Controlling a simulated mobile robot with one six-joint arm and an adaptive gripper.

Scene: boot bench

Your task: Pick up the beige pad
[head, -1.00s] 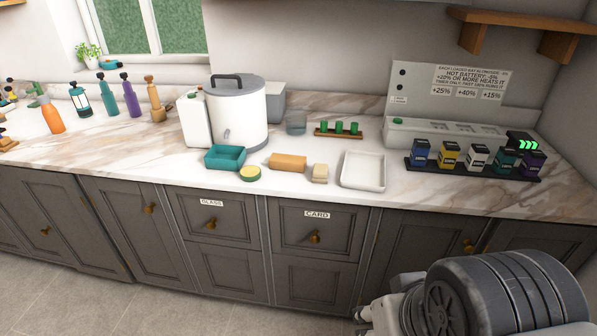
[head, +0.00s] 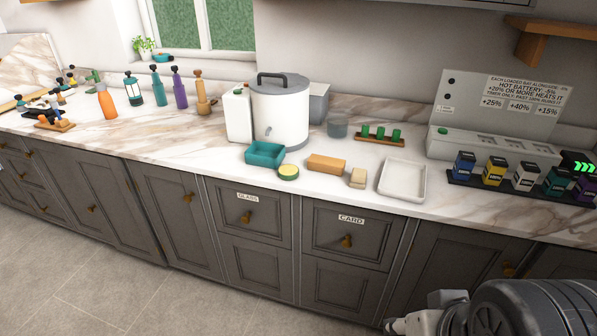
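A small beige pad (head: 358,178) lies on the marble counter. It sits between an orange-tan block (head: 327,164) on its left and a white tray (head: 403,181) on its right, apart from the tray. My arm shows at the bottom right, low in front of the cabinets and well away from the pad. The fingers of my gripper cannot be made out.
A large white pot (head: 281,112) stands behind. A battery rack (head: 520,187) is at the right. The counter front beside the pad is clear.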

